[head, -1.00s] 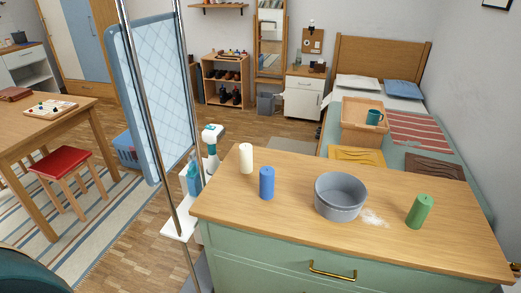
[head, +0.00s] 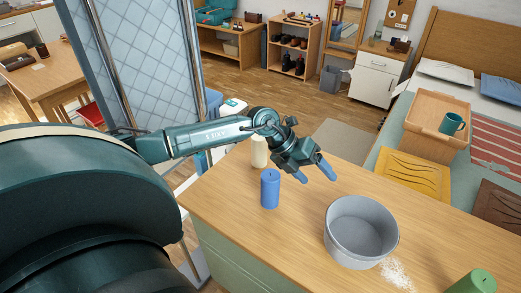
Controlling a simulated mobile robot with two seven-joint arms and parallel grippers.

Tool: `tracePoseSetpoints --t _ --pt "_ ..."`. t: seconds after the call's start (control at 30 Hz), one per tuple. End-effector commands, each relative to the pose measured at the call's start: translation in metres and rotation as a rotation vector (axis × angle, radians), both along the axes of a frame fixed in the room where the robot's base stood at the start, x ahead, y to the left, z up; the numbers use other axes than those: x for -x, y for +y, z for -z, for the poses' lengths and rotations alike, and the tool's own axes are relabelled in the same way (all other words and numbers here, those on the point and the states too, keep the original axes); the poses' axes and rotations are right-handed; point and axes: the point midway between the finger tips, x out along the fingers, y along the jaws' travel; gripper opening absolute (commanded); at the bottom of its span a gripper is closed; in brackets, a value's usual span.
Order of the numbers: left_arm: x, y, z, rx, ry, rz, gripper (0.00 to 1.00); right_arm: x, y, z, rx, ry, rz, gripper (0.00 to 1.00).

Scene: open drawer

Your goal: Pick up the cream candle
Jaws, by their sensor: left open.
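The cream candle (head: 259,152) stands upright near the far left edge of the wooden dresser top (head: 285,235). My left forearm and wrist pass in front of its upper part and hide some of it. My left gripper (head: 317,177) is open and empty, with blue fingertips. In the picture it lies to the right of the cream candle, over the dresser top. Whether it touches anything cannot be told, but nothing sits between its fingers. My right gripper is not in view.
A blue candle (head: 270,189) stands just in front of the cream one. A grey bowl (head: 338,245) sits to the right, with white powder (head: 397,274) beside it. A green candle (head: 474,283) is at the lower right.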

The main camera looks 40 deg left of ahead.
Motion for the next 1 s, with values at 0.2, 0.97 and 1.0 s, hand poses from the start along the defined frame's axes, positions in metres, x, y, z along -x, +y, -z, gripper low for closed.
tracePoseSetpoints --t 0.2,0.97,1.0 --pt "-0.025 0.168 -0.039 -0.558 0.022 -0.177 0.73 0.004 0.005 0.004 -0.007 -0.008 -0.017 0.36" --pt "-0.052 0.225 0.016 -0.696 0.042 -0.26 0.73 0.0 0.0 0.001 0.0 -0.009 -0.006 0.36" --pt "-0.053 0.225 0.019 -0.696 0.043 -0.26 0.73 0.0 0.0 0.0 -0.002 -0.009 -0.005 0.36"
